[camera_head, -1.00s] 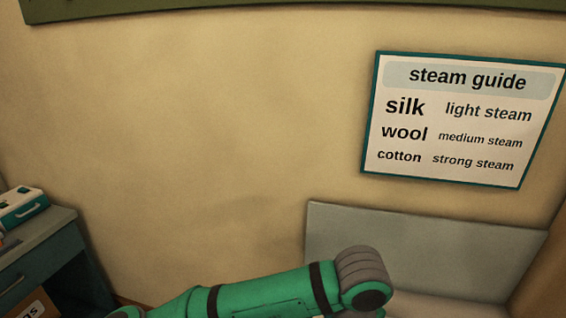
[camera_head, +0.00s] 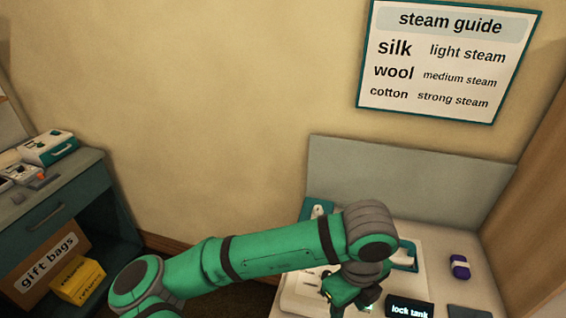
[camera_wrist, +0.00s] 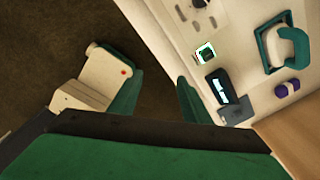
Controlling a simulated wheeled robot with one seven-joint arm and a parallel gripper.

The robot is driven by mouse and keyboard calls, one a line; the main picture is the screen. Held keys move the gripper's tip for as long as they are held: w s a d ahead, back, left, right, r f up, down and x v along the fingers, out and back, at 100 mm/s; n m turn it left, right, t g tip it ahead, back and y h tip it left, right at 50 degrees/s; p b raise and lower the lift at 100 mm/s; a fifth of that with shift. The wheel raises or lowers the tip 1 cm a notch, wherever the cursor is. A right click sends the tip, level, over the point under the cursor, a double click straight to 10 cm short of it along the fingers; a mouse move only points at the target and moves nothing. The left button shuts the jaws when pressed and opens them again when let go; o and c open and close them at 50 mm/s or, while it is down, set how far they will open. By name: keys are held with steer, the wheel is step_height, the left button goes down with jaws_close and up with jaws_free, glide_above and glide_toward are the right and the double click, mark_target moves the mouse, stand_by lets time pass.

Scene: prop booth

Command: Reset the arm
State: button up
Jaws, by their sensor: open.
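My green arm reaches from the lower left to the right in the head view, bent at a grey joint. My gripper (camera_head: 342,292) hangs below that joint at the front of a pale worktop (camera_head: 430,240), partly hidden by the arm. In the wrist view my gripper (camera_wrist: 157,98) has its two green fingers spread apart with nothing between them. Dark floor shows beyond the fingers, and the worktop lies to their right.
On the worktop are a dark "lock tank" block (camera_head: 410,308), a purple object (camera_head: 460,267) and a green-handled device (camera_wrist: 283,48). A steam guide sign (camera_head: 445,60) hangs above. A dark cabinet (camera_head: 60,200) with a gift bags box (camera_head: 48,262) stands left.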

steer(key=d+r+n+h, duration=0.2)
steer(key=d+h, duration=0.3)
steer(key=d, duration=0.4)
steer(key=d+r+n+h, duration=0.25)
steer(key=d+h, duration=0.25)
steer(key=d, duration=0.4)
steer(key=w+d+r+n+t+h, duration=0.2)
steer(key=w+r+n+t+h, duration=0.35)
steer(key=n+t, duration=0.2)
steer(key=s+a+f+n+t+y, duration=0.3)
steer(key=a+f+n+t+y, duration=0.75)
steer(key=a+f+n, duration=0.75)
steer(key=s+a+f+g+y, duration=0.1)
steer(key=s+a+f+y, duration=0.1)
steer(key=s+a, duration=0.6)
steer(key=s+a+f+g+y, duration=0.1)
steer(key=s+a+f+y, duration=0.2)
steer(key=s, duration=1.2)
steer(key=a+f, duration=0.2)
steer(key=a, duration=0.3)
steer(key=shift+f+g+y, duration=0.2)
steer(key=shift+g+y, duration=0.1)
